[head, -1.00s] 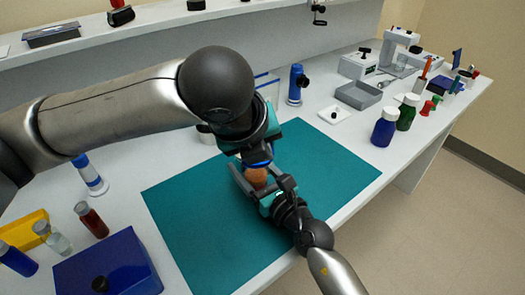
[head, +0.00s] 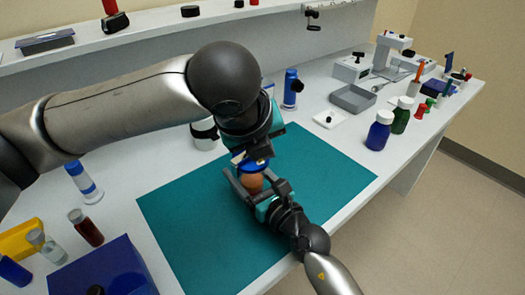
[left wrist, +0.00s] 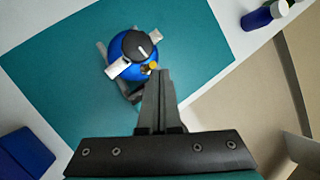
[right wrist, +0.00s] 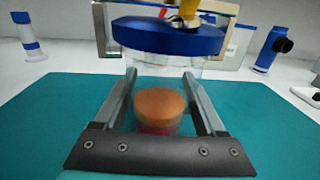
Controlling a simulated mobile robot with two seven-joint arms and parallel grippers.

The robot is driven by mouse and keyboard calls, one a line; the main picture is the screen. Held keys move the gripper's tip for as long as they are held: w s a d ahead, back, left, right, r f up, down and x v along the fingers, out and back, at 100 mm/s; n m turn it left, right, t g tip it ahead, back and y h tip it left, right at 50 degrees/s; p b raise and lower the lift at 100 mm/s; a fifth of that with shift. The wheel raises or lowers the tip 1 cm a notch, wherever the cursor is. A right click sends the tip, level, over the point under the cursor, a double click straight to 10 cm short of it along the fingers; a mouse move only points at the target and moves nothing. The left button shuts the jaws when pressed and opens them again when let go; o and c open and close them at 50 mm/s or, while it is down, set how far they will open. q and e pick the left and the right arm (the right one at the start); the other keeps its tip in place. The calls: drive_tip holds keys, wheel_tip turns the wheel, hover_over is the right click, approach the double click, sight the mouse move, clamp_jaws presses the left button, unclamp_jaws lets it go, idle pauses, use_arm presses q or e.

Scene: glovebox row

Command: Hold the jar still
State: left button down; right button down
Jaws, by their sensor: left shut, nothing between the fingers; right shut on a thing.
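The jar (right wrist: 157,75) is clear, with a blue lid (right wrist: 168,35) and an orange-brown lump (right wrist: 160,105) inside. It stands upright on the teal mat (head: 190,240), between the fingers of my right gripper (right wrist: 160,82), which is shut on its sides. The left wrist view shows the blue lid (left wrist: 128,62) from above, with a black knob, light clips and a small yellow-orange part. My left gripper (left wrist: 160,73) is shut and empty, its tips beside the lid's edge; I cannot tell whether they touch. In the head view my left wrist partly covers the jar (head: 251,182).
A blue box (head: 105,265) and several small vials stand at the left. A white-and-black cylinder (head: 205,135) stands behind the mat. The mat around the jar is clear.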

use_arm(q)
drive_tip(key=shift+r, duration=0.2)
drive_tip(key=shift+r, duration=0.6)
drive_tip(key=d+r, duration=0.3)
drive_tip(key=r, duration=0.6)
drive_tip(key=shift+r, duration=0.3)
drive_tip(key=shift+d, duration=0.1)
use_arm(e)
unclamp_jaws()
